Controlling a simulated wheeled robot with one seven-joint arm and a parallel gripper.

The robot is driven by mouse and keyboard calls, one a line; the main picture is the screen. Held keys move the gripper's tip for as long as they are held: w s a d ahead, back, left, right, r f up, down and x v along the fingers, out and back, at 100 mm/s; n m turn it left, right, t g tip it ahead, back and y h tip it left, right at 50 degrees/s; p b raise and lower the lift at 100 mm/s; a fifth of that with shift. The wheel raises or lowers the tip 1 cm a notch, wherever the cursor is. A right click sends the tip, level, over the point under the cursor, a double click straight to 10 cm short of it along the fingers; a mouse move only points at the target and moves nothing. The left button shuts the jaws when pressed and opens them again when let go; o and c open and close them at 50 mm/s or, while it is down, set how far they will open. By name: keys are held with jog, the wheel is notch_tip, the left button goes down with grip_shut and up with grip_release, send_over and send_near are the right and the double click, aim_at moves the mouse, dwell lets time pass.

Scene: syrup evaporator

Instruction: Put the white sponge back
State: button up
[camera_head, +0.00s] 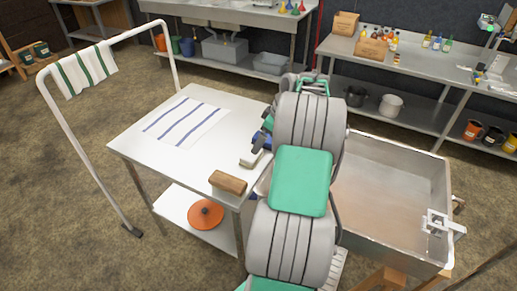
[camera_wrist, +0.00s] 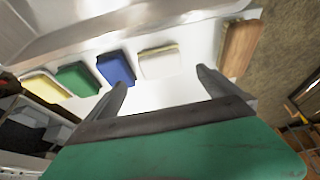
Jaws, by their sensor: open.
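The white sponge (camera_wrist: 158,63) lies on the pale table top, in a row with a blue sponge (camera_wrist: 116,69), a green sponge (camera_wrist: 77,79) and a yellow sponge (camera_wrist: 44,85). In the head view, the white sponge (camera_head: 250,159) shows at the table's right side, just left of my arm. My gripper (camera_wrist: 162,78) is open and empty, its fingertips apart, with the white sponge just beyond the gap between them. I cannot tell its height above the table. In the head view my arm hides the gripper and part of the row.
A brown wooden block (camera_wrist: 240,48) lies right of the white sponge; it also shows at the table's front edge (camera_head: 228,182). A striped cloth (camera_head: 185,122) lies on the table (camera_head: 143,157). A large metal pan (camera_head: 397,190) stands right of my arm.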

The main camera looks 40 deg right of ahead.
jog(key=w+a+r+m+g, duration=0.1)
jog(key=a+r, duration=0.3)
jog(key=a, duration=0.6)
jog(key=w+a+r, duration=0.1)
jog(key=a+r, duration=0.3)
jog(key=a, duration=0.7)
jog(key=s+a+f+m+h, duration=0.1)
jog(key=s+a+f+m, duration=0.1)
jog(key=s+a, duration=1.3)
jog(key=shift+a+f+m, duration=0.3)
jog(key=shift+a+m, duration=0.1)
jog(key=shift+a, duration=0.45)
